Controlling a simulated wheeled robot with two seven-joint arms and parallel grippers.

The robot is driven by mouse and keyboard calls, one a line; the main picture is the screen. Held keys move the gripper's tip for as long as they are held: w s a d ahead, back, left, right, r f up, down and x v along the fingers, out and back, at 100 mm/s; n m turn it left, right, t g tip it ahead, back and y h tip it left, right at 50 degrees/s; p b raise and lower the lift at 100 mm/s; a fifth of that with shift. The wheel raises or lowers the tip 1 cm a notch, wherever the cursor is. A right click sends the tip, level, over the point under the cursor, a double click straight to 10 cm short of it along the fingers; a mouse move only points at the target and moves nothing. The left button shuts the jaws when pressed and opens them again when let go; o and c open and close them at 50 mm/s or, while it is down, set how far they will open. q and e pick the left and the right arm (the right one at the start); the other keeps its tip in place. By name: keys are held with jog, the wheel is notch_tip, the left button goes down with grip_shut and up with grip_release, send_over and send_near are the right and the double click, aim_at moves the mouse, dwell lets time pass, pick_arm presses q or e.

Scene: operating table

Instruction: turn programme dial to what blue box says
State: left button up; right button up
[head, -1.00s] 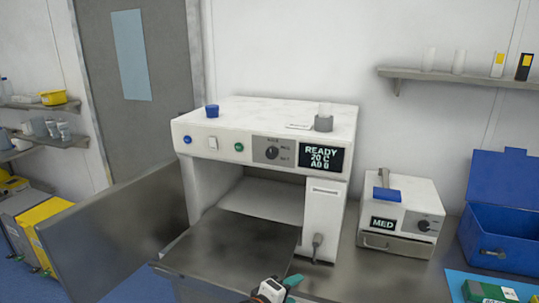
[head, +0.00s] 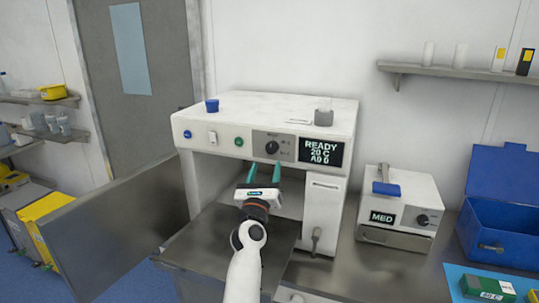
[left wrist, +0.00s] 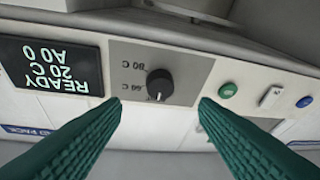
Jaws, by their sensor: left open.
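The white machine (head: 230,120) has a black programme dial (head: 272,148) on a grey panel, left of its display (head: 322,152), which reads READY, 20 C, A0 0. In the left wrist view, turned upside down, the dial (left wrist: 160,84) has a white mark at the picture's lower side. My left gripper (head: 264,172) is open and empty, just below and in front of the dial. Its green fingers (left wrist: 160,103) flank the dial without touching it. A blue box (head: 510,230) stands open at the right; I see no readable text on it.
The machine's flap (head: 225,240) is lowered under my left arm. A smaller device (head: 400,205) showing MED stands to the right.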

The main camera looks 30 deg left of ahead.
aim_at(271, 149)
pick_arm(q)
jog(key=x, duration=0.6)
jog(key=shift+w+a+b, duration=0.1)
jog(key=shift+w+b, duration=0.15)
jog(key=shift+b, duration=0.15)
